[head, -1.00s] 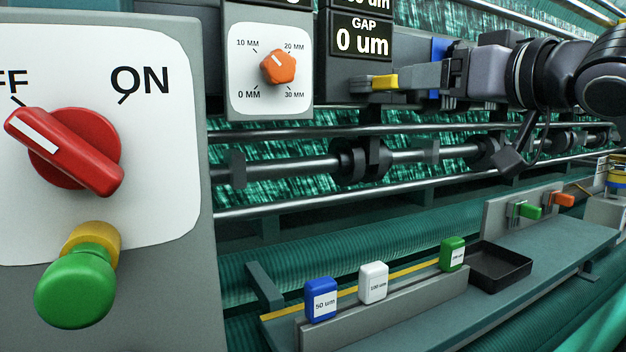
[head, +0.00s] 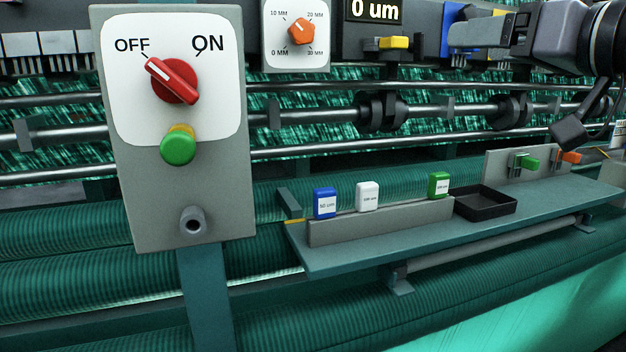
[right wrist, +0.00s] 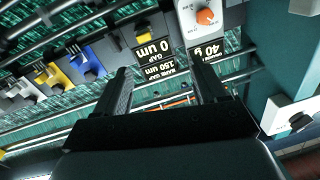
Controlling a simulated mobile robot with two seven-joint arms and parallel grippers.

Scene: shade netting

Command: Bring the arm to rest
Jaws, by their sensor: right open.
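My right gripper (head: 456,42) is at the upper right of the head view, open and empty. Its fingers stand to the right of the yellow knob (head: 394,42), with a visible gap, and partly cover a blue part (head: 453,20) of the machine. In the right wrist view, its two dark fingers (right wrist: 163,88) are spread apart with nothing between them. The "0 um" gap display (right wrist: 152,50) shows beyond them. My left gripper is in neither view.
A grey panel (head: 215,215) carries a red switch (head: 173,82) pointing to OFF and a green button (head: 178,148). Blue (head: 325,204), white (head: 368,197) and green (head: 439,186) blocks stand on a shelf (head: 350,252) beside a black tray (head: 485,203). Rollers run behind.

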